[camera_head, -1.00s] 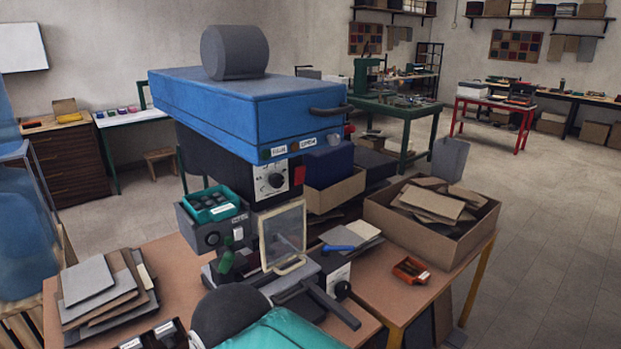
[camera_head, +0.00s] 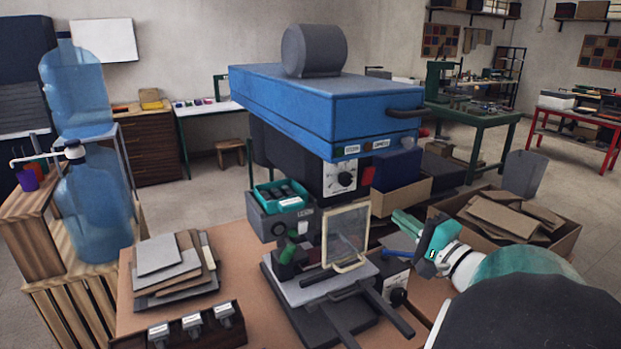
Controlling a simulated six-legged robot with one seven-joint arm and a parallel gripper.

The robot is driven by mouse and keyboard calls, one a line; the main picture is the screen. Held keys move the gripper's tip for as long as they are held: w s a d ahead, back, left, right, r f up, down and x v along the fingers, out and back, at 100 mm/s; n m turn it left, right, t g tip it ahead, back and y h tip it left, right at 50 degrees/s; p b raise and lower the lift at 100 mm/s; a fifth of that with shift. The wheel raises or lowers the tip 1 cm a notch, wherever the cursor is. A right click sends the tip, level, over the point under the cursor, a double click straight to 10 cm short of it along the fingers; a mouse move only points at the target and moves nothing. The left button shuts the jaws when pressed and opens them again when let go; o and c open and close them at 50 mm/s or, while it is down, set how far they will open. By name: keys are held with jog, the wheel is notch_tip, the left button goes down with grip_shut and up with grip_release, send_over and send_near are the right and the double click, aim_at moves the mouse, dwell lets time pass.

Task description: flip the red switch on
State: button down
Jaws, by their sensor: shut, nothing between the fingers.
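A red switch (camera_head: 367,177) sits on the black control panel under the blue press head (camera_head: 320,105), just right of a dial (camera_head: 345,180). It is small, and I cannot tell which way it is set. My gripper (camera_head: 399,218) is at the right of the machine, with its green fingers pointing up and left. The fingers are shut with nothing between them. In the picture they lie below and right of the red switch, apart from it.
A clear framed guard (camera_head: 347,238) stands upright below the panel. A cardboard box of brown sheets (camera_head: 512,216) is behind my arm. A water bottle (camera_head: 92,205) stands farther left.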

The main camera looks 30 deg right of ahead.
aim_at(370, 172)
jog(key=d, duration=0.1)
jog(key=s+d+h, duration=0.1)
jog(key=d+m+h, duration=0.1)
jog(key=shift+s+r, duration=0.25)
jog(key=shift+s, duration=0.15)
jog(key=shift+w, duration=0.15)
jog(key=w+r, duration=0.1)
jog(key=w, duration=0.3)
jog(key=w+d, duration=0.1)
jog(key=w, duration=0.4)
jog(key=w+r, duration=0.1)
jog(key=w, duration=0.3)
jog(key=shift+w+d+r, duration=0.25)
jog(key=shift+r, duration=0.05)
jog(key=shift+w+a+r+g, duration=0.1)
jog(key=shift+w+r+g, duration=0.2)
jog(key=shift+r, duration=0.15)
jog(key=shift+f, duration=0.15)
